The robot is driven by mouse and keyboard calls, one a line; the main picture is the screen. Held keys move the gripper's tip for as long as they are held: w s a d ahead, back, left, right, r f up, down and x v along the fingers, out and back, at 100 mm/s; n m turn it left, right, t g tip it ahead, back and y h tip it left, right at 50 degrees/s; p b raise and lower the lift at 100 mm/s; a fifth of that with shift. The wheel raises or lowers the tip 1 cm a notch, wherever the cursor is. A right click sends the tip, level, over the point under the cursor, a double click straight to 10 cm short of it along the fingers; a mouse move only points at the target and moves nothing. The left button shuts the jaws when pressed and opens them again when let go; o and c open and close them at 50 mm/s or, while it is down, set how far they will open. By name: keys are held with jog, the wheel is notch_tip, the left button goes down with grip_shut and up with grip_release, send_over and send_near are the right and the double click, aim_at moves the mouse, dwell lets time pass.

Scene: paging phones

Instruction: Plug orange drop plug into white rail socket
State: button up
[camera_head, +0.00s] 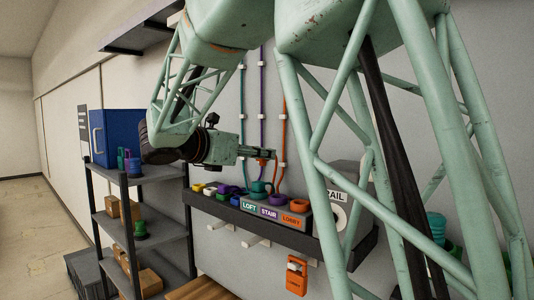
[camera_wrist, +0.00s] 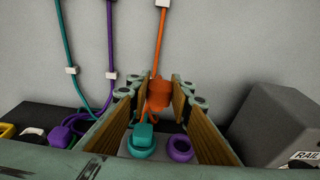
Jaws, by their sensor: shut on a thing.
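My gripper (camera_head: 268,154) is shut on the orange drop plug (camera_wrist: 158,94), which sits between the fingertips in the wrist view. The plug shows as a small orange patch (camera_head: 262,163) under the fingers in the head view, above the row of coloured sockets. Its orange cable (camera_head: 284,120) runs up the wall. A grey box labelled RAIL (camera_head: 335,196) stands at the right end of the shelf, partly hidden by my arm. A white ring (camera_head: 341,216) shows on or by it. In the wrist view the RAIL label (camera_wrist: 306,156) is at the lower right, apart from the plug.
A dark wall shelf (camera_head: 230,215) holds a block labelled LOFT, STAIR and LOBBY (camera_head: 291,220), with an orange ring (camera_head: 299,204) above LOBBY. A teal plug (camera_wrist: 143,134) and purple ring (camera_wrist: 181,148) lie below my fingers. Teal and purple cables (camera_head: 262,100) hang left. An orange handset (camera_head: 297,275) hangs below.

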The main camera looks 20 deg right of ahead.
jog(key=w+a, duration=0.6)
jog(key=w, duration=0.6)
jog(key=w+a, duration=0.6)
jog(key=w, duration=0.6)
jog(key=shift+w, duration=0.3)
dwell(2.1)
jog(key=shift+s+f, duration=0.1)
jog(key=shift+s, duration=0.1)
